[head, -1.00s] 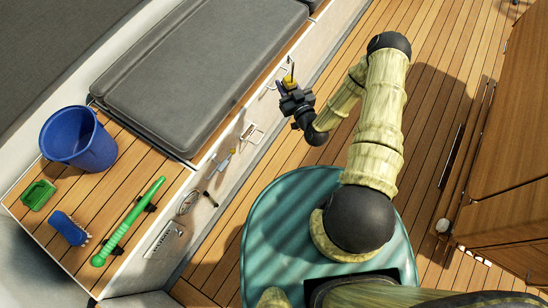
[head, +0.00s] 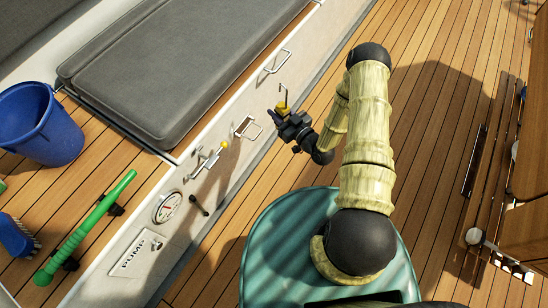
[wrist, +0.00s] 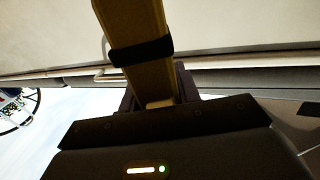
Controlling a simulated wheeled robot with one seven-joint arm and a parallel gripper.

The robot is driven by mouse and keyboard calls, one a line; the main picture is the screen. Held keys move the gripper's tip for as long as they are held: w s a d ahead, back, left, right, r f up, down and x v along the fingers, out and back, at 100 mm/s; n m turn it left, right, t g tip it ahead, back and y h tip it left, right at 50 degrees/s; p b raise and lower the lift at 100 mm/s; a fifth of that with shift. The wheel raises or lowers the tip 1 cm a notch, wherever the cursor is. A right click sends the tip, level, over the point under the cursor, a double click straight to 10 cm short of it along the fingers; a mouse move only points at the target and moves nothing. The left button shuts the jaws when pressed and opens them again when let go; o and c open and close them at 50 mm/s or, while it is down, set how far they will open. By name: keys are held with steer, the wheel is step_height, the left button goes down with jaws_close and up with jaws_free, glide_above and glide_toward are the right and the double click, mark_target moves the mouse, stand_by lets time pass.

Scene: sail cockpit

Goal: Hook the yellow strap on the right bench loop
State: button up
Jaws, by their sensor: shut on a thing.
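My gripper (head: 284,117) is shut on the yellow strap (head: 281,107), left of my arm, in the head view. A thin metal hook stands up from the strap's end. In the wrist view the strap (wrist: 135,25) runs up from between my jaws (wrist: 152,100) as a wide yellow band with a black band across it. On the bench's side wall are a metal loop (head: 247,127), left of my gripper, and a longer metal handle (head: 278,62) above it in the picture. The hook looks apart from both. I cannot tell which is the task's loop.
A lever with a yellow part (head: 222,147), a round gauge (head: 167,207) and a PUMP plate (head: 138,256) are on the bench wall. A blue bucket (head: 40,130), a green tube (head: 88,228) and grey cushions (head: 180,65) lie on the bench.

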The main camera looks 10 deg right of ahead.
step_height(320, 180, down, 23)
steer(key=s+a+n+g+y+b, duration=0.2)
steer(key=n+g+y+b, duration=0.1)
steer(key=b, duration=1.8)
steer(key=shift+s+g+y+b, duration=0.3)
steer(key=shift+g+y, duration=0.1)
steer(key=shift+w+a+f+b, duration=0.6)
steer(key=shift+w+a+b, duration=0.2)
steer(key=shift+a, duration=0.25)
steer(key=shift+w+a+f+b, duration=0.6)
steer(key=shift+w+a+b, duration=0.2)
steer(key=shift+a, duration=0.25)
steer(key=shift+w+a+f+b, duration=0.6)
steer(key=shift+w+a+b, duration=0.2)
steer(key=shift+a, duration=0.25)
steer(key=o, duration=1.3)
steer(key=shift+c, duration=0.2)
